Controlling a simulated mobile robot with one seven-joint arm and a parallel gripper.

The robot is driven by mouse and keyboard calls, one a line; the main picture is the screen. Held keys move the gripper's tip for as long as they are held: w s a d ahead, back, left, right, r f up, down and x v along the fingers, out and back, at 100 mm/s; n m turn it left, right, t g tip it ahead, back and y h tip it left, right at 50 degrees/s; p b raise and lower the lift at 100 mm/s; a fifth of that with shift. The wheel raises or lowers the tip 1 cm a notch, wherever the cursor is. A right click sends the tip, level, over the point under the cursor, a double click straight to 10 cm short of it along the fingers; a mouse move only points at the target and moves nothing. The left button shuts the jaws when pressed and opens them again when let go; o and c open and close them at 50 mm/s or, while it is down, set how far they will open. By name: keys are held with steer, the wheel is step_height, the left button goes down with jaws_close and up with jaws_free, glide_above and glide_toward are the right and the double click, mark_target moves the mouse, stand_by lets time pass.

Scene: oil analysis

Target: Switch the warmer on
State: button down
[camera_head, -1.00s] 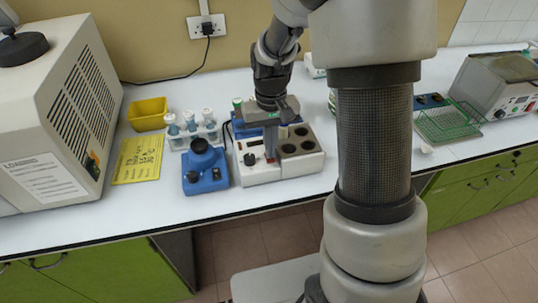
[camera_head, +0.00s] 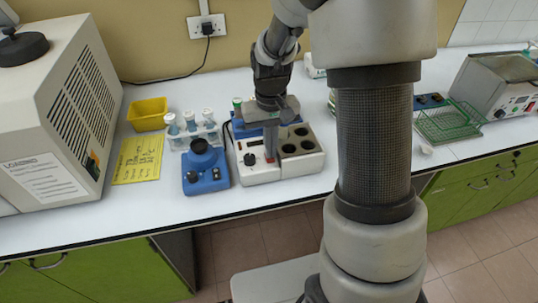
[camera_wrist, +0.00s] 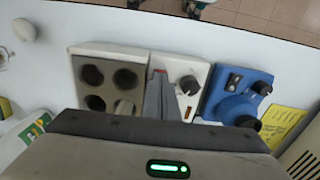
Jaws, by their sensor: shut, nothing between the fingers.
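The warmer (camera_head: 262,175) is a white box on the bench with a grey block of round wells on its right half and a black knob on its left panel. It also shows in the wrist view (camera_wrist: 200,70), with its wells on the left and knob on the right. My gripper (camera_head: 271,157) is shut and empty, pointing down at the warmer between the knob and the wells. A small red part shows at its fingertips, and the fingers hide most of it. In the wrist view the fingers (camera_wrist: 157,85) cover that strip. I cannot tell whether the tips touch.
A blue device (camera_head: 205,172) with a black top stands close left of the warmer. Behind are a tube rack (camera_head: 195,137) and a yellow tray (camera_head: 147,114). A large beige machine (camera_head: 50,110) fills the left. A green wire basket (camera_head: 452,122) lies at right.

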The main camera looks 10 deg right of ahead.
steer(key=shift+f+b, duration=0.45)
steer(key=shift+f, duration=0.2)
stand_by(0.4)
step_height(320, 180, up, 7)
steer(key=p, duration=0.5)
stand_by(0.6)
steer(key=s+r+t+p, duration=0.2)
steer(key=s+r+t, duration=0.3)
steer(key=s+r, duration=1.3)
step_height(320, 180, up, 3)
steer(key=shift+s+r+t+p, duration=0.2)
steer(key=shift+t+p, duration=0.1)
steer(key=shift+p, duration=0.05)
steer(key=shift+d, duration=0.15)
